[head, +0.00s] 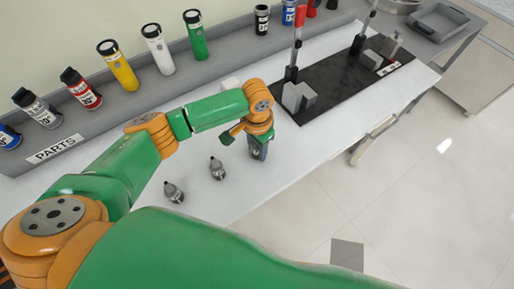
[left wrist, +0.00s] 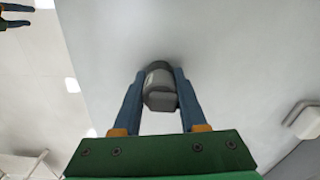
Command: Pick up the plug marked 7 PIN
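My left gripper (head: 258,152) points down over the white table. In the left wrist view its two blue fingers (left wrist: 160,100) are closed against both sides of a dark grey plug (left wrist: 160,88) with a paler band. I cannot tell whether this plug is clear of the table, and no marking on it is readable. Two other small dark plugs stand upright on the table, one (head: 217,168) left of the gripper and one (head: 173,192) farther left. Their labels are too small to read. My right gripper (left wrist: 16,15) shows small at the left wrist view's corner, fingers apart and empty.
A grey shelf (head: 125,105) labelled PARTS (head: 55,148) runs along the back with several coloured cylinders. A black board (head: 340,90) with grey blocks and upright posts lies to the right. The table front is clear around the plugs.

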